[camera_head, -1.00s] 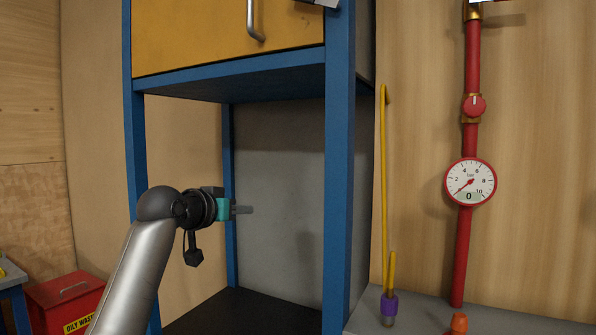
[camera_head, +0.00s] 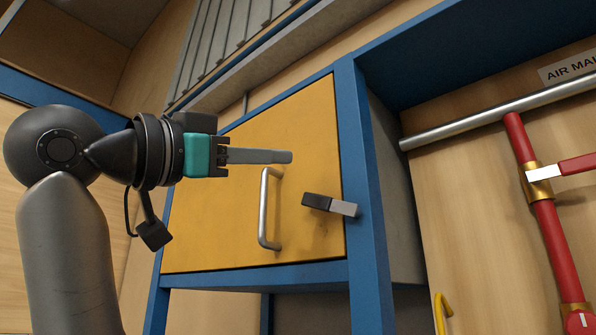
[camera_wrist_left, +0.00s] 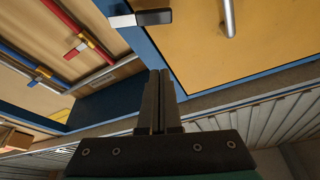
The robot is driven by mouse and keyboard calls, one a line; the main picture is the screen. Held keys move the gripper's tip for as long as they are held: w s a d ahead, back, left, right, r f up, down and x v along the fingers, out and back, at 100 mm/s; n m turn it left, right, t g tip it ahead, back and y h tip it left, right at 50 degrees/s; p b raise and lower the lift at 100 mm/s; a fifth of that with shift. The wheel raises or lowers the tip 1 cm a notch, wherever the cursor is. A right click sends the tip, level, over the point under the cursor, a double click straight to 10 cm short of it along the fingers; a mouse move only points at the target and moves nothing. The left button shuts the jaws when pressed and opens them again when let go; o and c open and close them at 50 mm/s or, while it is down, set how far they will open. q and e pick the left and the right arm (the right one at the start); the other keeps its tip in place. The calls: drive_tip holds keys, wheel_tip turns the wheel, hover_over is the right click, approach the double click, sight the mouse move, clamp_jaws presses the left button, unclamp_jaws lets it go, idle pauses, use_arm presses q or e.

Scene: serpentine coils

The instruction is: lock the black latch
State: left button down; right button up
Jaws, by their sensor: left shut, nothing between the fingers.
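The black latch (camera_head: 317,202) sits on the right side of the yellow cabinet door (camera_head: 225,200). Its grey end points right and slightly down, reaching the blue frame post. My left gripper (camera_head: 290,157) comes in from the left at door height, its fingers shut and empty, pointing right. In the picture its tips are above and left of the latch, with no visible contact. In the left wrist view the latch (camera_wrist_left: 153,16) is at the top, beyond the closed fingertips (camera_wrist_left: 159,75). My right gripper is not in view.
A vertical metal door handle (camera_head: 264,210) stands out left of the latch. A blue post (camera_head: 365,200) borders the door on the right. Farther right are a horizontal grey pipe (camera_head: 470,112) and a red pipe (camera_head: 552,240) with a red valve lever (camera_head: 577,164).

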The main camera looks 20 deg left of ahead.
sight(311, 201)
use_arm(q)
drive_tip(key=p+x, duration=0.3)
drive_tip(key=x, duration=0.6)
drive_tip(key=shift+w+r+p, duration=0.1)
drive_tip(key=shift+w+p, duration=0.05)
drive_tip(key=shift+p, duration=0.2)
drive_tip(key=f, duration=0.1)
drive_tip(key=a+f, duration=0.1)
drive_tip(key=f, duration=0.1)
drive_tip(key=shift+w+a+f, duration=0.1)
drive_tip(key=shift+w+a, duration=0.05)
drive_tip(key=shift+a+f, duration=0.15)
drive_tip(key=shift+f, duration=0.3)
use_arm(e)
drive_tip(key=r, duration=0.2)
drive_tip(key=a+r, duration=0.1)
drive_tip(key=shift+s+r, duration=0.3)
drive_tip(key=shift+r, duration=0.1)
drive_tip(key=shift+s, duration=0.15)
